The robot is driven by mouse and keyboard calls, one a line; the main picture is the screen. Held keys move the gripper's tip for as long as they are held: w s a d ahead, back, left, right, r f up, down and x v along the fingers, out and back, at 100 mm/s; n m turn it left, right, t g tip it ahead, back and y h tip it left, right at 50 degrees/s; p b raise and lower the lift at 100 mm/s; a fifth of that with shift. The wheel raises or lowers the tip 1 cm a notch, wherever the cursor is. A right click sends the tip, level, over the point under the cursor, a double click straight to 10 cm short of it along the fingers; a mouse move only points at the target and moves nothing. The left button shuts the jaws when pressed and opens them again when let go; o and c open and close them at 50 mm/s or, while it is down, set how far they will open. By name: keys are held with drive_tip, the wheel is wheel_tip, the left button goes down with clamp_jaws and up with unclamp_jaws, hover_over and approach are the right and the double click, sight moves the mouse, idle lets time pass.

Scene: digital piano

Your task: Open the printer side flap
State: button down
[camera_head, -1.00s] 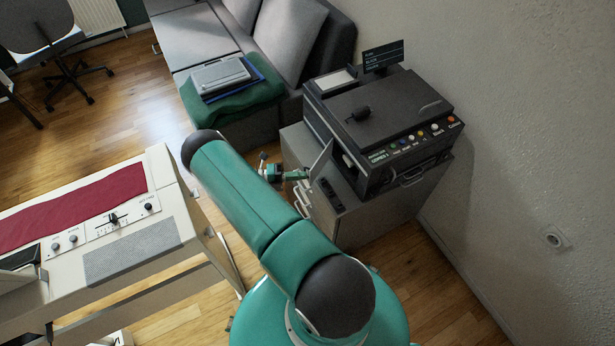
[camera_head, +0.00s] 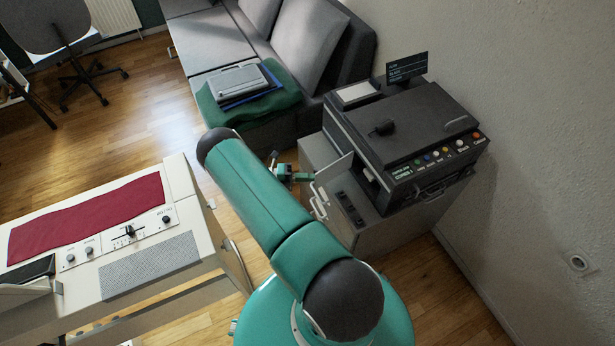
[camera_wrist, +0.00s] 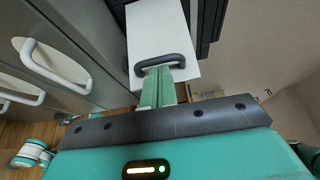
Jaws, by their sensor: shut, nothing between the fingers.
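The printer (camera_head: 425,130) is a dark box on a grey cabinet at the right in the head view. Its side flap (camera_head: 335,168) is a thin pale panel standing out at an angle from the printer's left side. In the wrist view the flap (camera_wrist: 158,25) is a white panel with a dark bar handle (camera_wrist: 165,61). My gripper (camera_head: 304,177) is at the flap's outer end. In the wrist view the green fingers of my gripper (camera_wrist: 160,72) are together, with their tips at the handle. I cannot tell whether they are hooked behind the bar.
The grey cabinet (camera_head: 385,235) under the printer has white loop handles (camera_wrist: 45,65) close to my gripper's left. A cream digital piano (camera_head: 190,215) stands left of my arm. A sofa (camera_head: 225,45) is behind. Wooden floor (camera_head: 130,130) lies open between piano and sofa.

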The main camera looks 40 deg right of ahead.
drive_tip(key=shift+w+f, duration=0.1)
idle(0.3)
drive_tip(key=v, duration=1.2)
